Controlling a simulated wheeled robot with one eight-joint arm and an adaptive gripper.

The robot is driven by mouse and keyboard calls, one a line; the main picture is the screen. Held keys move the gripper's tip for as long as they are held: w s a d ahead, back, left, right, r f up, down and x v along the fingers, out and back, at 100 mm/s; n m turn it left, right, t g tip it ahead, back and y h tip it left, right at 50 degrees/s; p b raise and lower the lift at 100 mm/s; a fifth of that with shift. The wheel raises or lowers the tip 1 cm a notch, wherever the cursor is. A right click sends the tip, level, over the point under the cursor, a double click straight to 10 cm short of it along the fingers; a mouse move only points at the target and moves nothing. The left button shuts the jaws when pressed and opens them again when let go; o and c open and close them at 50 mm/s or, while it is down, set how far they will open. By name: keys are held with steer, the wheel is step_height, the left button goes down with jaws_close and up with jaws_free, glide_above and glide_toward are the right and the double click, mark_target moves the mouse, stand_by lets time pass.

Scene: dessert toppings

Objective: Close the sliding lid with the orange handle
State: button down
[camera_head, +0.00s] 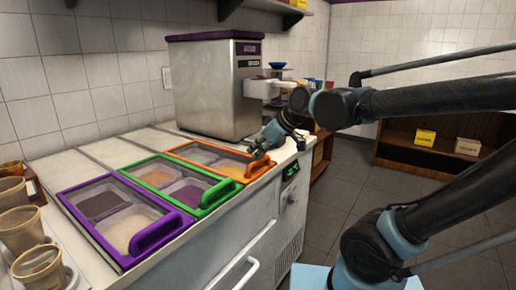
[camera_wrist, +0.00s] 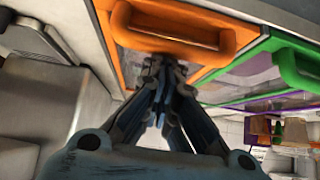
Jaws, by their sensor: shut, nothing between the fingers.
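The orange-framed lid (camera_head: 181,156) lies on the counter, the farthest of the coloured lids, over wells of pale and orange contents. Its raised orange handle (camera_head: 257,168) is at the counter's front edge. My gripper (camera_head: 260,153) is at the handle end of this lid, with its fingers together and nothing held. In the wrist view, the orange handle (camera_wrist: 190,38) spans the top, and my fingertips (camera_wrist: 165,63) point at the frame just below it. I cannot tell whether they touch it. The fingers partly cover the frame.
A green lid (camera_head: 215,198) and a purple lid (camera_head: 158,232) lie alongside, nearer the camera. A steel machine (camera_head: 214,88) stands behind on the counter. Cups (camera_head: 20,229) stand at the left. Open floor (camera_head: 345,180) lies to the right of the counter.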

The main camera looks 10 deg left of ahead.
steer(key=shift+s+d, duration=0.1)
steer(key=shift+d, duration=0.2)
steer(key=shift+f, duration=0.1)
steer(key=shift+w+a+r, duration=0.15)
steer(key=shift+w+a, duration=0.15)
steer(key=shift+a, duration=0.35)
steer(key=shift+w+a+r, duration=0.2)
steer(key=shift+w+a, duration=0.15)
steer(key=shift+a, duration=0.25)
steer(key=shift+w+a+r, duration=0.15)
steer(key=shift+w+a, duration=0.15)
steer(key=shift+a, duration=0.35)
steer(key=v, duration=1)
steer(key=w+d+f+m+h, duration=0.2)
steer(key=d+f+m+h, duration=0.3)
steer(key=d+f, duration=0.95)
steer(key=s+d+f+m+h, duration=0.1)
steer(key=s+d+f+m, duration=0.2)
steer(key=d+f, duration=0.2)
steer(key=s+d+f+m+g+h, duration=0.1)
steer(key=s+d+f+m, duration=0.2)
steer(key=d, duration=0.8)
step_height(320, 180, down, 3)
steer(key=shift+s+r+m+h, duration=0.15)
steer(key=shift+s+m+h, duration=0.25)
steer(key=shift+m, duration=0.4)
steer(key=shift+a, duration=0.15)
